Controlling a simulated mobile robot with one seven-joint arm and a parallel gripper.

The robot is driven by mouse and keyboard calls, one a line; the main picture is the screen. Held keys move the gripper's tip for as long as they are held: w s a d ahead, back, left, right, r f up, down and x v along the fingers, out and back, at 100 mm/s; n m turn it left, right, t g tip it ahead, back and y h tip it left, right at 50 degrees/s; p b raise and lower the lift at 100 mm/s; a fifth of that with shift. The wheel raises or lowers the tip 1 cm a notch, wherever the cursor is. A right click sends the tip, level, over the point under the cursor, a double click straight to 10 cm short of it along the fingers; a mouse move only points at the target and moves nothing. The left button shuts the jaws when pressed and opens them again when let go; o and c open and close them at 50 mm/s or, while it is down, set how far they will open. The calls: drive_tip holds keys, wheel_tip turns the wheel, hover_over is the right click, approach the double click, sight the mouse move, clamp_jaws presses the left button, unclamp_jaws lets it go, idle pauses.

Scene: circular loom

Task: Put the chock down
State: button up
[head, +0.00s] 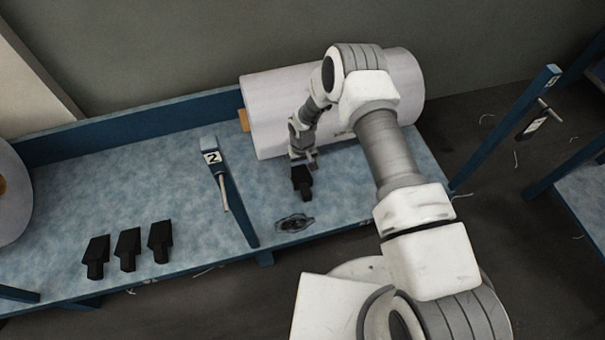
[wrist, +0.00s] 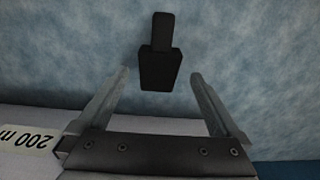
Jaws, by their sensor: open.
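A black chock (head: 302,184) lies on the blue mottled table (head: 340,190) in front of the large white roll. In the wrist view the chock (wrist: 158,62) lies just past the fingertips, with its narrow end pointing away. My gripper (head: 303,162) is open; in the wrist view its two fingers (wrist: 160,76) stand apart with nothing between them. The chock appears free of both fingers. In the head view my gripper is right behind the chock, and its fingers are too small to make out clearly.
The white roll (head: 275,105) lies behind my gripper. A post marked 2 (head: 211,150) with a rod stands to the left. Three more black chocks (head: 127,248) stand at the front left. A dark flat item (head: 294,223) lies near the front edge. Table between is clear.

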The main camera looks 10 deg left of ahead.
wheel_tip(320, 180, up, 4)
wheel_tip(320, 180, up, 19)
drive_tip(key=m+t, duration=0.1)
hover_over(302, 180)
drive_tip(key=w+d, duration=0.5)
drive_tip(key=s+d+r+t, duration=0.1)
drive_tip(key=d+r, duration=0.1)
drive_tip(key=r, duration=0.4)
drive_tip(key=s+d+r+m, duration=0.1)
drive_tip(key=d+r, duration=0.2)
drive_tip(key=r, duration=0.3)
drive_tip(key=s+d+r+t, duration=0.1)
drive_tip(key=d+r, duration=0.1)
drive_tip(key=r, duration=0.3)
drive_tip(key=s+d+r+m+t, duration=0.1)
drive_tip(key=s+d+r, duration=0.3)
drive_tip(key=s+r, duration=0.15)
drive_tip(key=s+d+r+m, duration=0.1)
drive_tip(key=s+d+r, duration=0.25)
drive_tip(key=r, duration=0.35)
drive_tip(key=s+d+r, duration=0.2)
drive_tip(key=s, duration=0.6)
drive_tip(key=s+d+r+m+t, duration=0.1)
drive_tip(key=s+d, duration=0.1)
drive_tip(key=s, duration=0.6)
drive_tip(key=shift+s+r+t+p, duration=0.3)
drive_tip(key=shift+s+r+p, duration=0.1)
